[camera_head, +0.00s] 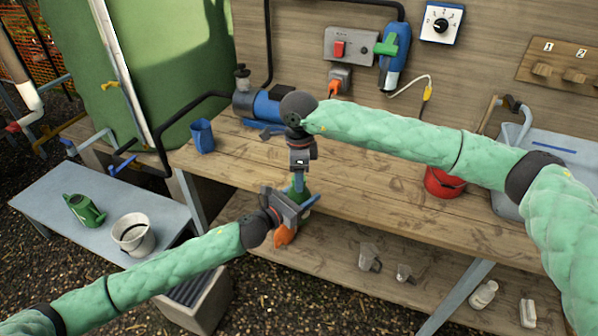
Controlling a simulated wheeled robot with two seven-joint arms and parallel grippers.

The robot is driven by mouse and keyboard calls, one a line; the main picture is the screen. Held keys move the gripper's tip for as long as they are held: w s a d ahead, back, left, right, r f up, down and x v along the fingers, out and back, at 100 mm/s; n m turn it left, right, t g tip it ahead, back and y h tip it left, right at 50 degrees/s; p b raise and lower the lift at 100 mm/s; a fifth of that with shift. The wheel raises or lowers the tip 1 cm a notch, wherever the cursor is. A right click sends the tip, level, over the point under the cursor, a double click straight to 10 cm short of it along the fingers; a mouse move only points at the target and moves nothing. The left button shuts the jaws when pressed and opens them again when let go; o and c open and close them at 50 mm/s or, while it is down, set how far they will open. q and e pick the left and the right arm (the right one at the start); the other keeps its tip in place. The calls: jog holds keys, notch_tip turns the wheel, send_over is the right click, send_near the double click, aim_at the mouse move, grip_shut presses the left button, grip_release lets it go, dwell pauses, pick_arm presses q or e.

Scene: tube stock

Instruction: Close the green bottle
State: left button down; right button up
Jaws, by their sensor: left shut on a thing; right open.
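The green bottle (298,188) shows only in small part near the front edge of the wooden workbench. My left gripper (302,204) reaches in from the lower left and is shut on it, hiding most of its body. My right gripper (299,172) points down just above the bottle, with its jaws open. The bottle's top is hidden by the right gripper, so I cannot tell whether a cap is on it or between the jaws.
The wooden workbench (400,190) carries a blue cup (202,136), a blue pump (257,107) and a red bucket (443,184). A side table (70,185) holds a green watering can (84,210) and a white pot (132,235). An orange thing (283,236) shows below my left gripper.

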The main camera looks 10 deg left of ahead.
jog(key=c, duration=1)
jog(key=shift+m, duration=0.8)
jog(key=o, duration=1.2)
jog(key=shift+c, duration=0.2)
notch_tip(320, 180, up, 12)
